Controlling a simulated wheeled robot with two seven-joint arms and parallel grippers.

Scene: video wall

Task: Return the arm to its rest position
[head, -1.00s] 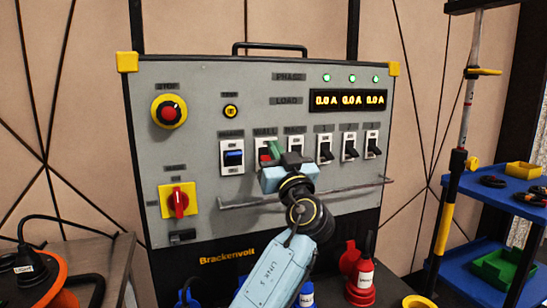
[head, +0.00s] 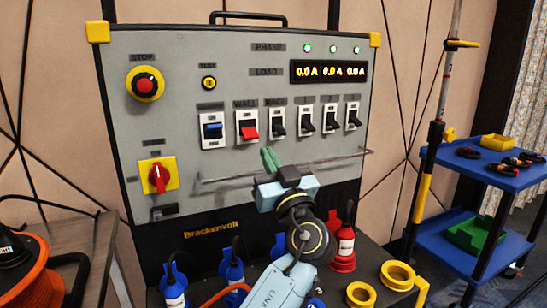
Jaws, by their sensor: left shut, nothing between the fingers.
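My left gripper (head: 270,158) is shut and empty, with its green fingertips pointing at the panel. It is in front of the lower part of the grey Brackenvolt panel (head: 225,85), below the row of switches and overlapping the long horizontal bar (head: 230,178). My left arm (head: 285,283) comes up from the bottom edge of the head view. The fingertips look clear of the switches; whether they touch the bar cannot be told. My right gripper is not in view.
The panel has a blue switch (head: 212,131), a red switch (head: 249,131) and several black ones. Blue plugs (head: 231,272), a red plug (head: 344,248) and yellow rings (head: 397,275) are near the arm. A blue shelf cart (head: 495,176) stands right, an orange reel (head: 30,280) left.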

